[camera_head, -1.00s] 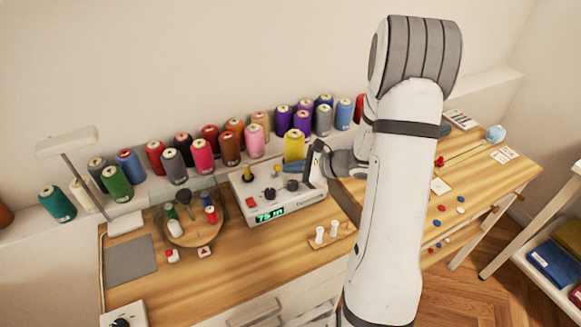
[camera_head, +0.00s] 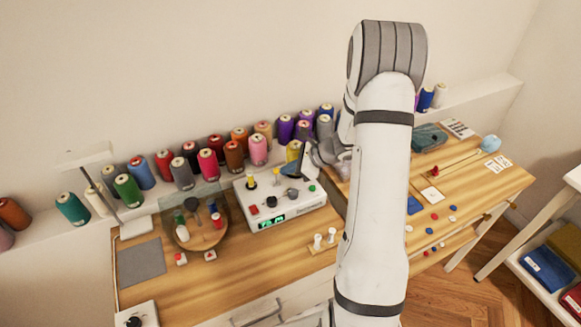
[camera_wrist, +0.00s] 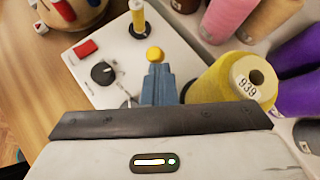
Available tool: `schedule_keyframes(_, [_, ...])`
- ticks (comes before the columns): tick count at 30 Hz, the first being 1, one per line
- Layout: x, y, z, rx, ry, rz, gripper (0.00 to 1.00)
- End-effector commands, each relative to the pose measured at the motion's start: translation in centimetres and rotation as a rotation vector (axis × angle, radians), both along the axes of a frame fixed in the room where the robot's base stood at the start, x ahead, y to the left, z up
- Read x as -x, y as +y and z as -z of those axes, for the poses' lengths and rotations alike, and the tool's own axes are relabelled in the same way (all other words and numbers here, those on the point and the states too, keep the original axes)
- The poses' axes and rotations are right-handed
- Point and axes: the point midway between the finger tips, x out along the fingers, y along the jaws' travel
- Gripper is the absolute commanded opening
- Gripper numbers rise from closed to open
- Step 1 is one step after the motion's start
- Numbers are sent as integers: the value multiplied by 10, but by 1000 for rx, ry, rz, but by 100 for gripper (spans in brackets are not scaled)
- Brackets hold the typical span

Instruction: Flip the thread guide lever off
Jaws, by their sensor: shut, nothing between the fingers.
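The white control box (camera_head: 300,215) stands on the wooden table. A yellow-tipped lever (camera_head: 276,173) rises from its back part, and its yellow tip (camera_wrist: 155,54) shows in the wrist view. I take it for the thread guide lever. My gripper (camera_head: 286,169) is above the box, just right of the yellow tip. In the wrist view the blue-grey fingers (camera_wrist: 157,75) are shut and empty, with the tip right at their ends. I cannot tell whether they touch. The fingers hide the lever's stem in the wrist view.
A large yellow cone (camera_wrist: 225,85) stands close to the right of the fingers. Thread cones line the back shelf. A round wooden tray (camera_head: 190,240) stands left.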

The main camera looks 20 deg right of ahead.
Motion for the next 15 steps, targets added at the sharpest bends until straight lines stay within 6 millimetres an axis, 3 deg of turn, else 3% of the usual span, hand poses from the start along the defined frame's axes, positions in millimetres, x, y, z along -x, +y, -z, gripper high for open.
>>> schedule_keyframes(15, [-5, -1, -1, -1, -3, 2, 0])
